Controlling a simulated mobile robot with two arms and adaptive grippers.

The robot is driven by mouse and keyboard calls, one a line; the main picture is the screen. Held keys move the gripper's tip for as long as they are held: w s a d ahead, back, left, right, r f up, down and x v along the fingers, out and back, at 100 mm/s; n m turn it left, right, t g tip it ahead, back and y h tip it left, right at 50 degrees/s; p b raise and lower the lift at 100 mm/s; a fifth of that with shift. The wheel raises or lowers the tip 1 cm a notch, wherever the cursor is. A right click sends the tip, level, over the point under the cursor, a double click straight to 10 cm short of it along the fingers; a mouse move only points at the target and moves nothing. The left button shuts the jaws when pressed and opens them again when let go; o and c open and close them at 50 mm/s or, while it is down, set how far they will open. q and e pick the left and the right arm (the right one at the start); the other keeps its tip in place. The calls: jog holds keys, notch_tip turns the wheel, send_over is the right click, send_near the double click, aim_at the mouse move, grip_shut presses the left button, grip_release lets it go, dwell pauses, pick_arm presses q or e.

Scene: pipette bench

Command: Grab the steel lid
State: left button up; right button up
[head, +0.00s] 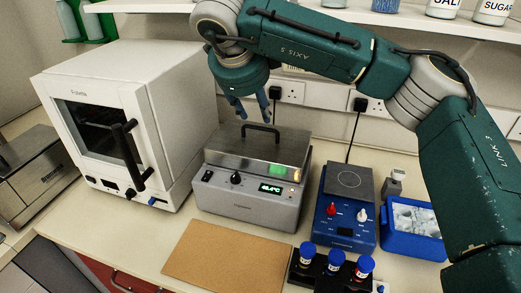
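The steel lid (240,146) covers the top of a grey water bath (240,207) with a lit display, in the middle of the bench. Its black bar handle (262,128) stands up from the lid. My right gripper (252,110) hangs down just above and slightly left of the handle, seemingly towards the back. Its blue fingers are apart with nothing between them. I cannot tell the exact gap to the handle. My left gripper is not in view.
A white oven (170,110) stands close on the left. A blue hotplate stirrer (345,218) and a blue ice box (412,235) stand on the right. A brown board (228,255) and a rack of blue-capped bottles (335,262) lie in front. A shelf (385,17) runs above.

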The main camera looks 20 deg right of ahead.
aim_at(264, 130)
jog(key=p+x, duration=0.1)
jog(key=x, duration=0.4)
jog(key=shift+d+p, duration=0.1)
jog(key=shift+p, duration=0.3)
jog(key=shift+w+d+f+p, duration=0.1)
jog(key=shift+w+f+p, duration=0.1)
jog(key=shift+f+p, duration=0.15)
jog(key=p+x, duration=0.2)
jog(key=x, duration=0.1)
jog(key=shift+d+f, duration=0.1)
jog(key=shift+f, duration=0.15)
jog(key=shift+w+d+f, duration=0.15)
jog(key=shift+f, duration=0.3)
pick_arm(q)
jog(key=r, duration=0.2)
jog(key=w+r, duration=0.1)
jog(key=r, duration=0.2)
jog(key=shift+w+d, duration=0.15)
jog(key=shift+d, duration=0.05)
pick_arm(e)
grip_shut()
jog(key=shift+r, duration=0.1)
